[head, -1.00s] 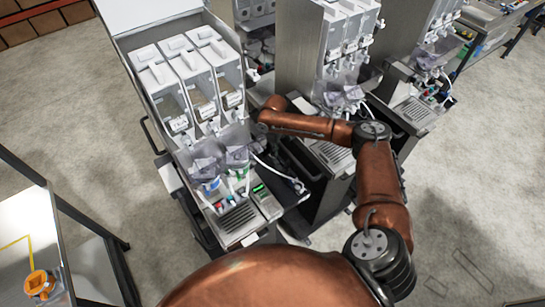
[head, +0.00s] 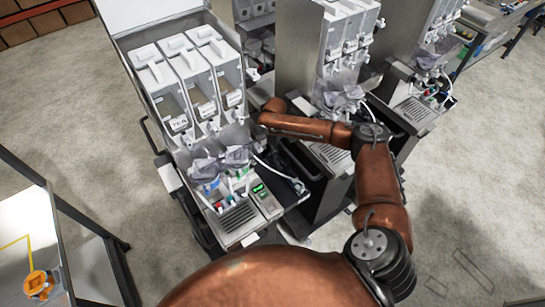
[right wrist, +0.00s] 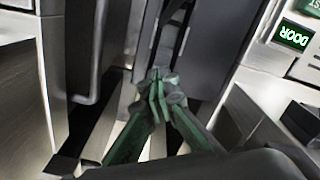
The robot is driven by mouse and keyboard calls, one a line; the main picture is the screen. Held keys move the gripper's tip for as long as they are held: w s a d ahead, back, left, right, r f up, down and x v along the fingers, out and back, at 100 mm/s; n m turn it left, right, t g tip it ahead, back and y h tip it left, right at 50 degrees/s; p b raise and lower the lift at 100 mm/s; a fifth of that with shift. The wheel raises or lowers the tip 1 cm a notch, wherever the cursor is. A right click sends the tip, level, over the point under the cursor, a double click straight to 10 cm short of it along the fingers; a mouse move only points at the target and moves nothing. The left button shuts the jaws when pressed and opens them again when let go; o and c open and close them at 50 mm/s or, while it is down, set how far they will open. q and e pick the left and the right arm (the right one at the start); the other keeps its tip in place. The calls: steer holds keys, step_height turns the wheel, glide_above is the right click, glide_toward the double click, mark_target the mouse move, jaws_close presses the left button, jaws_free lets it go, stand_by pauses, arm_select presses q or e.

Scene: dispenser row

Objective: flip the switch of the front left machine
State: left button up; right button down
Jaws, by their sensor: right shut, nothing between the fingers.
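The front left machine (head: 155,85) is the big dispenser nearest me in the head view, with three white-lidded hoppers above a row of nozzles and a drip tray. My right arm reaches to its right side, in the gap beside the machine behind it. In the head view the fingers of that arm cannot be made out. In the right wrist view my right gripper (right wrist: 161,98) is shut and empty, its fingertips in front of a dark and grey upright surface. I cannot make out the switch in either view. My left gripper is not in view.
A second dispenser (head: 300,55) stands close behind my forearm. A side table (head: 25,235) stands at the left. Open floor lies at the right.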

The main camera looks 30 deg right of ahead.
steer(key=shift+s+f, duration=0.1)
steer(key=shift+f, duration=0.4)
stand_by(0.3)
steer(key=shift+r+p, duration=0.7)
steer(key=shift+p, duration=0.05)
step_height(320, 180, up, 6)
steer(key=p, duration=0.6)
steer(key=shift+f, duration=0.25)
